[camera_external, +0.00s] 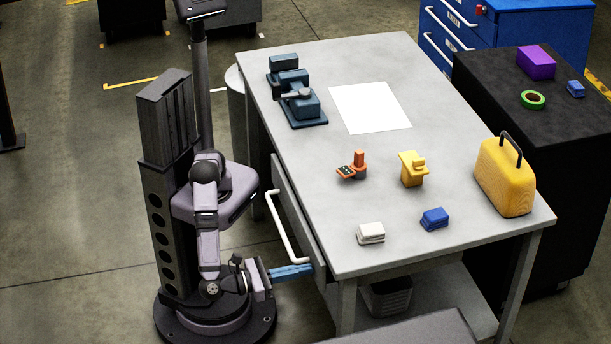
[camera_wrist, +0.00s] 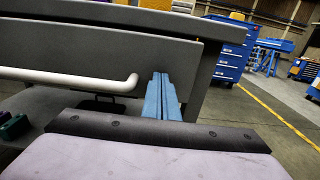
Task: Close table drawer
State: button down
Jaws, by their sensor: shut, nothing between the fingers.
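The table drawer (camera_external: 294,215) is a grey front on the table's left side, with a white bar handle (camera_external: 284,232). It stands out somewhat from under the tabletop. My gripper (camera_external: 311,268) has blue fingers, shut together and empty, pointing at the drawer front near its lower right end. In the wrist view, the fingers (camera_wrist: 160,82) are up against or very close to the drawer front (camera_wrist: 110,52), just right of the handle's end (camera_wrist: 70,77). I cannot tell whether they touch.
The grey tabletop (camera_external: 300,160) holds a blue vise (camera_external: 297,100), white paper (camera_external: 369,107), an orange tool (camera_external: 355,168), a yellow part (camera_external: 412,169), a yellow case (camera_external: 504,178), and white (camera_external: 371,232) and blue (camera_external: 434,219) blocks. A dark cabinet (camera_external: 550,130) stands right of it.

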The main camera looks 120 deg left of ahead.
aim_at(316, 267)
jog(key=shift+w+a, duration=0.1)
jog(key=shift+w, duration=0.05)
jog(key=shift+p+x, duration=0.9)
jog(key=shift+x, duration=1.2)
jog(key=shift+r, duration=0.15)
jog(key=p+v, duration=0.1)
jog(key=v, duration=1.3)
jog(key=shift+s+d+p, duration=0.25)
jog(key=shift+p, duration=0.05)
